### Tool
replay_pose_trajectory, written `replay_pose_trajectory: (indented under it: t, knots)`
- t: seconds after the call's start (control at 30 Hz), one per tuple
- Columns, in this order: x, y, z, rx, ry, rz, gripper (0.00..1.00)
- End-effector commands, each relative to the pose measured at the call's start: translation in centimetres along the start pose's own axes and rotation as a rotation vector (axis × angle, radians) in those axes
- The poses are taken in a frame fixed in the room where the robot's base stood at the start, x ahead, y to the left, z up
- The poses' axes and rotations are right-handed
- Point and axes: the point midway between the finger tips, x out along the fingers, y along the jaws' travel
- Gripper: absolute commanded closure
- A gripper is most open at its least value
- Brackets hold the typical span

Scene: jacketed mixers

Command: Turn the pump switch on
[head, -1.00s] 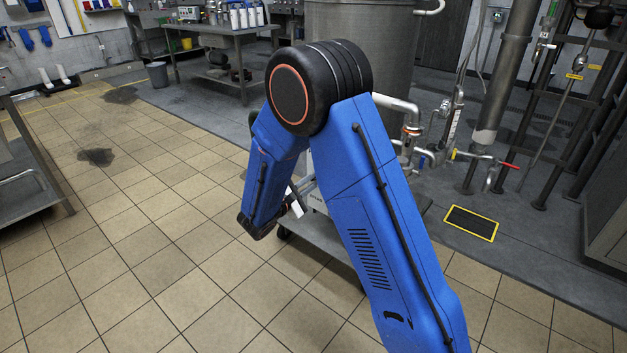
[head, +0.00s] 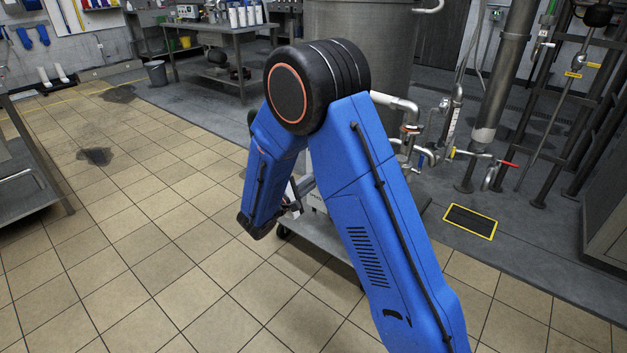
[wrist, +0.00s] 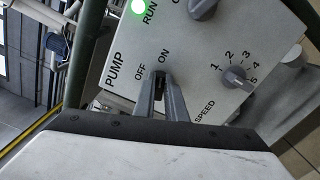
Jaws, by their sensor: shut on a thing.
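In the wrist view a light grey control panel (wrist: 205,60) carries the label PUMP with OFF and ON marks. The pump switch (wrist: 158,84) is a small dark lever below these marks. My gripper (wrist: 160,92) has its two grey fingers on either side of the switch, shut on it. The fingers hide most of the lever, so I cannot tell its exact position. A green lamp (wrist: 138,6) by RUN is lit. In the head view my blue arm hides most of the panel and the gripper.
A speed knob (wrist: 235,77) with a numbered dial sits right of the switch, and another knob (wrist: 203,8) is above. In the head view a wheeled cart (head: 312,235) stands behind my arm, with a large steel tank (head: 375,55) beyond.

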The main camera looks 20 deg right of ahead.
Motion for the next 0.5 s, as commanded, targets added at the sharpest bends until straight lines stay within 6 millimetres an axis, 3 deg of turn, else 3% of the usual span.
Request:
replay_pose_trajectory:
  t: [0.07,0.1,0.17,0.2,0.5]
  knots:
    - [-0.09,-0.18,0.04,-0.002,0.0,-0.002,1.0]
    - [-0.09,-0.18,0.04,-0.003,0.0,-0.002,0.87]
    - [-0.08,-0.17,0.04,-0.003,0.0,-0.002,0.72]
    - [-0.07,-0.15,0.04,-0.002,0.0,-0.002,0.7]
    - [-0.16,-0.07,0.01,-0.001,0.0,-0.001,0.7]
